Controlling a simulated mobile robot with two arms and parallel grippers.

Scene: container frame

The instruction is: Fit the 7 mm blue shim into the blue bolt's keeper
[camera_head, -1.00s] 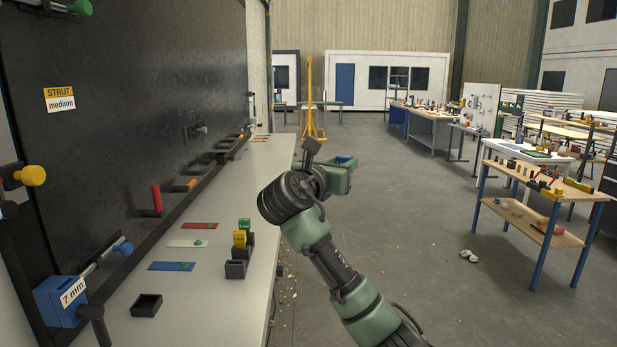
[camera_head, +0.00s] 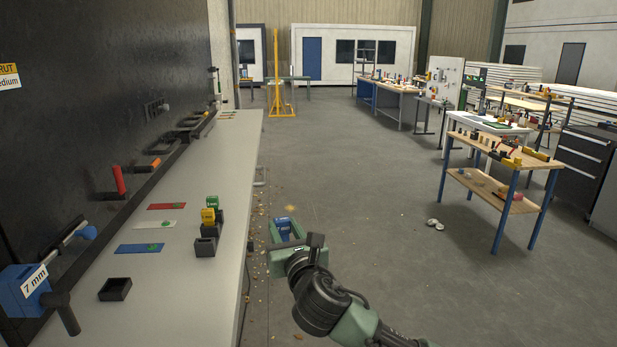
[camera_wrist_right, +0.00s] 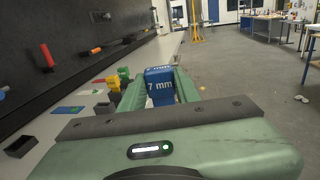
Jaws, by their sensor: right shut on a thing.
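My right gripper (camera_head: 285,228) is shut on the blue shim (camera_head: 284,225), out over the floor just right of the bench edge. In the right wrist view the blue shim (camera_wrist_right: 160,86), marked "7 mm", stands between the fingers of the gripper (camera_wrist_right: 160,92). The blue bolt's keeper is a blue block (camera_head: 28,290) with a "7 mm" label, on the dark panel at the lower left of the head view. A bolt with a blue knob (camera_head: 87,232) lies above and right of it. The shim is well to the right of the keeper, apart from it. My left gripper is not in view.
The bench (camera_head: 180,262) carries a small black tray (camera_head: 115,289), blue (camera_head: 139,249), white (camera_head: 152,224) and red (camera_head: 166,206) cards, and a black rack (camera_head: 207,244) with green and yellow blocks. Open floor lies to the right, with a wooden cart (camera_head: 500,160) further off.

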